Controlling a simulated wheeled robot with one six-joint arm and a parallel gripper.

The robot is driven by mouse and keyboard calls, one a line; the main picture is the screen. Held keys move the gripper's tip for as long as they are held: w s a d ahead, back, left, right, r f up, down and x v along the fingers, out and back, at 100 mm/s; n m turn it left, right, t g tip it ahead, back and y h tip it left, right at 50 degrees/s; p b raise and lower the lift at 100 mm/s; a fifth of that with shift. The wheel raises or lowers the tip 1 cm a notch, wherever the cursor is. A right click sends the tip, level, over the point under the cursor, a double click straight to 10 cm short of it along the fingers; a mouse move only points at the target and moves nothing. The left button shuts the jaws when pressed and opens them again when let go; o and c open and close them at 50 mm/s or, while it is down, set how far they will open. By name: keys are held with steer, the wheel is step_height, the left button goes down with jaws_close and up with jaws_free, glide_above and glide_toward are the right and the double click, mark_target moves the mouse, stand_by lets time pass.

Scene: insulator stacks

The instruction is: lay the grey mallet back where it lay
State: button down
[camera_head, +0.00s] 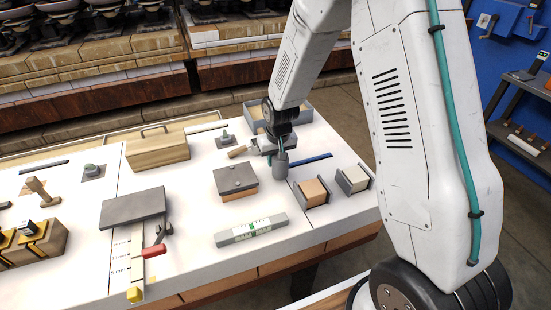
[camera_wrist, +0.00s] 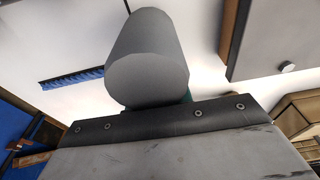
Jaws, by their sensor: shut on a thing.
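The mallet's grey cylindrical head (camera_head: 281,166) hangs at my gripper (camera_head: 277,149), over the white table top right of the grey-lidded box. My gripper is shut on the mallet. In the wrist view the grey head (camera_wrist: 148,60) fills the upper middle, just beyond the dark gripper edge. The jaws' contact is hidden there. A pale wooden piece (camera_head: 238,152) shows left of the gripper; I cannot tell whether it is the mallet's handle. I cannot tell whether the head touches the table.
A blue strip (camera_head: 312,160) lies right of the mallet. Two small open-fronted blocks (camera_head: 312,192) (camera_head: 352,179) stand to the right. The grey-lidded box (camera_head: 236,178) is to the left, a level-like bar (camera_head: 251,230) in front. A grey tray (camera_head: 304,112) stands behind. A wooden box (camera_head: 157,147) is farther left.

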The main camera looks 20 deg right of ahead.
steer(key=shift+f, duration=0.45)
steer(key=c, duration=1.2)
jaws_free()
steer(key=shift+c, duration=0.2)
steer(key=shift+r, duration=0.15)
steer(key=r, duration=0.4)
steer(key=s+r, duration=0.1)
steer(key=r, duration=0.3)
steer(key=s+r, duration=0.1)
steer(key=r, duration=0.3)
steer(key=shift+r, duration=0.35)
steer(key=s+d+r, duration=0.1)
steer(key=s+r, duration=0.7)
steer(key=r, duration=0.1)
steer(key=s+r, duration=0.4)
steer(key=s, duration=0.8)
steer(key=s+d+r, duration=0.1)
steer(key=s+r, duration=0.2)
steer(key=s, duration=0.9)
steer(key=shift+s+d+r+g, duration=0.15)
steer(key=shift+d+r+g, duration=0.05)
steer(key=shift+r+g, duration=0.2)
